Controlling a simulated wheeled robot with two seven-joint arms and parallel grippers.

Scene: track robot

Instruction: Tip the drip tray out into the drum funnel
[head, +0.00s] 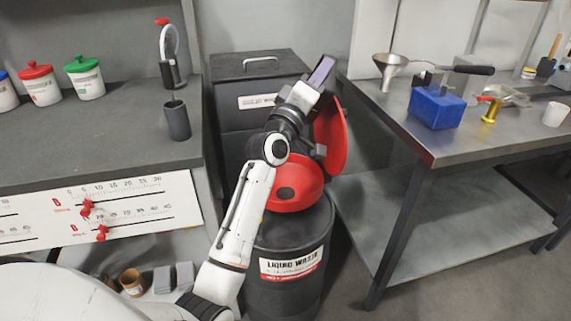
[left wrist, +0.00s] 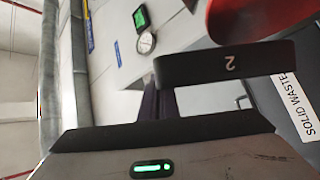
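The drip tray (left wrist: 200,68), a dark piece marked "2", is at the fingertips of my left gripper (left wrist: 155,100) in the left wrist view. The gripper appears shut on it. In the head view my left gripper (head: 312,88) is raised above the drum; a narrow dark piece with a purple face shows at its end, steeply tilted. The tray's contents are not clear. The red drum funnel (head: 300,196) sits on the black liquid waste drum (head: 290,285), below the gripper. Its red lid (head: 331,135) stands open behind. My right gripper is not in view.
A dark solid waste bin (head: 232,95) stands behind the drum. The left counter (head: 110,135) holds lidded jars and a dark cup (head: 177,121).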

